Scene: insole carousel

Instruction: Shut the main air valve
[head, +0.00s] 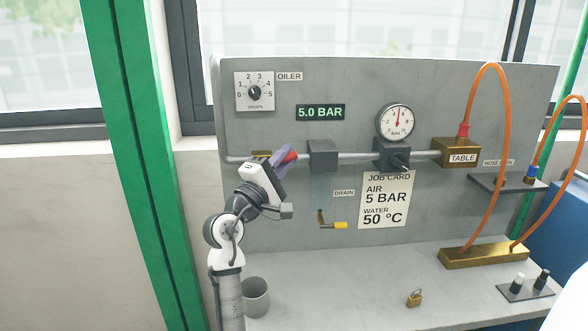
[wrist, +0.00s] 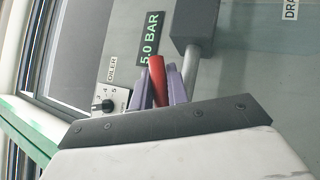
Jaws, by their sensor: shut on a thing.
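The main air valve has a red lever handle (head: 289,157) on the pipe at the left of the grey panel. Its brass body (head: 262,154) shows just above my wrist; the rest is hidden. The red lever points right and slightly up, roughly along the pipe. My gripper (head: 281,158) is shut on the lever with its purple fingers. In the wrist view the red lever (wrist: 157,78) stands between the two fingers of my gripper (wrist: 160,88). The display (head: 320,112) reads 5.0 BAR, and the gauge (head: 395,122) needle points nearly straight up.
A grey block (head: 323,155) sits on the pipe right of the lever. The oiler dial (head: 254,92) is above. The yellow drain lever (head: 334,225) and job card (head: 386,200) are lower right. A grey cup (head: 256,297) and padlock (head: 414,298) stand on the bench.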

